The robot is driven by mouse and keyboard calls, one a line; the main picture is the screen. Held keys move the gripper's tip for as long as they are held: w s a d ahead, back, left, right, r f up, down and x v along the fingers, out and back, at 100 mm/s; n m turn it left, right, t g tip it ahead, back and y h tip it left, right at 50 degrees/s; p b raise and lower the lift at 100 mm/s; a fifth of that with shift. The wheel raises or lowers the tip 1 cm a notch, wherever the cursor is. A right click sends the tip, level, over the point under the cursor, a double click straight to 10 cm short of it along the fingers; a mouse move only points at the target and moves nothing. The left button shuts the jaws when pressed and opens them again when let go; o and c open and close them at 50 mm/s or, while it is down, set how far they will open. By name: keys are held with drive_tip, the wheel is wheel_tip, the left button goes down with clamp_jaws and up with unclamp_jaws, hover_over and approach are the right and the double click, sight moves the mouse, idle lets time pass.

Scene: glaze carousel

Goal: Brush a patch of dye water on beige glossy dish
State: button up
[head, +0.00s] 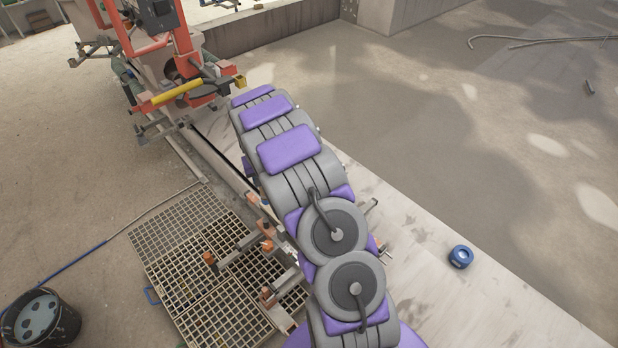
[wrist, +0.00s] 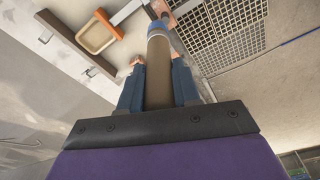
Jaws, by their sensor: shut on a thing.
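In the wrist view my gripper (wrist: 158,72) is shut on a brown, round-handled tool (wrist: 158,85), seemingly the brush. It has a blue band near its far end; its tip is too small to make out. In the head view my purple and grey arm hides the gripper, the tool and the dish. A small round blue pot (head: 461,257) stands on the pale boards at the right; its contents cannot be told.
A metal grating (head: 190,240) with upright brackets lies left of my arm. A black bucket (head: 40,318) holding bluish liquid or discs stands at the lower left. An orange machine (head: 180,70) stands at the upper left. The concrete floor at the right is mostly clear.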

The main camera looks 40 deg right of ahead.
drive_tip(key=s+d+f+m+p, duration=0.1)
drive_tip(key=d+f+m, duration=0.1)
drive_tip(key=d+f, duration=0.6)
drive_tip(key=s+d+f+m+p, duration=0.15)
drive_tip(key=d+f, duration=0.25)
drive_tip(key=d, duration=0.7)
wheel_tip(320, 180, down, 7)
drive_tip(key=b, duration=0.3)
drive_tip(key=shift+w+m+h+b, duration=0.3)
drive_tip(key=shift+m+b, duration=0.05)
drive_tip(key=shift+m, duration=0.1)
drive_tip(key=shift+f, duration=0.5)
drive_tip(key=d+b, duration=0.1)
drive_tip(key=d, duration=0.5)
drive_tip(key=shift+w, duration=0.15)
idle(0.7)
drive_tip(key=shift+d, duration=0.1)
